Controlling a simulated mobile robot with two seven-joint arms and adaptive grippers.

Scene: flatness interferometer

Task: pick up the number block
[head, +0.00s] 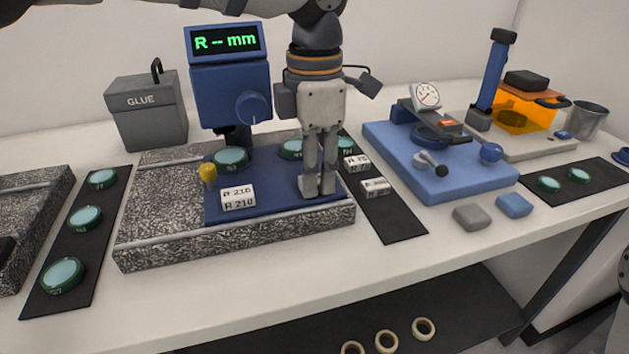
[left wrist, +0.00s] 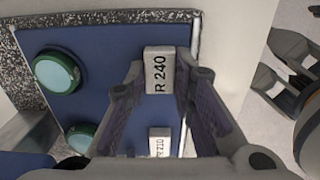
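In the left wrist view the number block R 240 (left wrist: 159,72) lies on the blue mat (left wrist: 100,50) between my left gripper's fingertips. My left gripper (left wrist: 162,85) is open, with the fingers on both sides of the block and no clear contact. In the head view my left gripper (head: 318,190) points down over the right part of the blue mat (head: 275,205) and hides that block. A second block marked R 210 (head: 238,198) lies to its left and shows in the left wrist view (left wrist: 160,143). My right gripper (left wrist: 265,60) is open and empty at the wrist view's right edge.
Green-rimmed discs (head: 231,158) lie behind the blocks. A yellow knob (head: 208,173) stands beside the R 210 block. The blue display unit (head: 230,90) rises behind. Two more number blocks (head: 375,187) lie on a black mat (head: 392,220) to the right.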

